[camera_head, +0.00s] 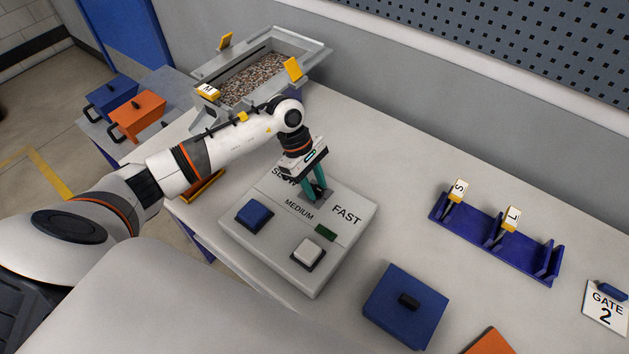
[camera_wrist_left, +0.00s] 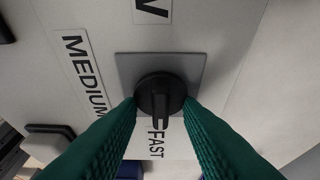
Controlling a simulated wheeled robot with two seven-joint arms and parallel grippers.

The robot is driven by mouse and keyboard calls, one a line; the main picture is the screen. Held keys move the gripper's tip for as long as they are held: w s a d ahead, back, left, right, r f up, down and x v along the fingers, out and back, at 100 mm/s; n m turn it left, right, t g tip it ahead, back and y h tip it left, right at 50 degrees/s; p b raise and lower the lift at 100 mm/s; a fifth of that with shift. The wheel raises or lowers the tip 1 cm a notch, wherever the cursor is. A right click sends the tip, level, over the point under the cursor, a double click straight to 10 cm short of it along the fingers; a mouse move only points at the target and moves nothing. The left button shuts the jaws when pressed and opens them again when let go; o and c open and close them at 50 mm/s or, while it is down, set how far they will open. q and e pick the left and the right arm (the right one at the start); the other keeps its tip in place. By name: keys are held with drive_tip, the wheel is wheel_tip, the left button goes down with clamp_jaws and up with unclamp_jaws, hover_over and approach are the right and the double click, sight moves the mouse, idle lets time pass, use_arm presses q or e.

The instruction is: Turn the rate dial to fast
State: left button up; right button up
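The rate dial (camera_wrist_left: 160,90) is a round black knob with a raised bar, on a grey square plate. In the left wrist view its bar runs down the picture toward the FAST label (camera_wrist_left: 157,144). The MEDIUM label (camera_wrist_left: 83,75) is to its left. In the head view the dial (camera_head: 319,194) is partly hidden by my left gripper (camera_head: 315,187). The gripper's green fingers point down, one on each side of the dial, and stand apart from the bar. Whether they touch the dial's rim I cannot tell. My right gripper is not in view.
The control box (camera_head: 272,253) also carries a blue button (camera_head: 254,214) and a white button (camera_head: 309,254). A blue lidded box (camera_head: 405,307) and a blue rack (camera_head: 497,240) with tags stand to the right. A gravel tray (camera_head: 262,72) is behind my left arm.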

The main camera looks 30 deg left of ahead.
use_arm(q)
drive_tip(key=shift+c, duration=0.4)
clamp_jaws()
drive_tip(key=shift+f+n+t+b, duration=0.1)
drive_tip(key=shift+n+t+b, duration=0.3)
drive_tip(key=shift+n+b, duration=0.55)
drive_tip(key=n+t+b, duration=0.1)
drive_tip(key=n, duration=0.2)
drive_tip(key=n+b, duration=0.1)
drive_tip(key=n, duration=0.1)
drive_tip(key=n+t+b, duration=0.1)
drive_tip(key=n, duration=0.1)
drive_tip(key=shift+t+y, duration=0.3)
drive_tip(key=shift+y, duration=0.1)
drive_tip(key=shift+n+t+y+b, duration=0.35)
drive_tip(key=shift+n+b, duration=0.25)
drive_tip(key=shift+n, duration=0.75)
drive_tip(key=shift+r, duration=0.2)
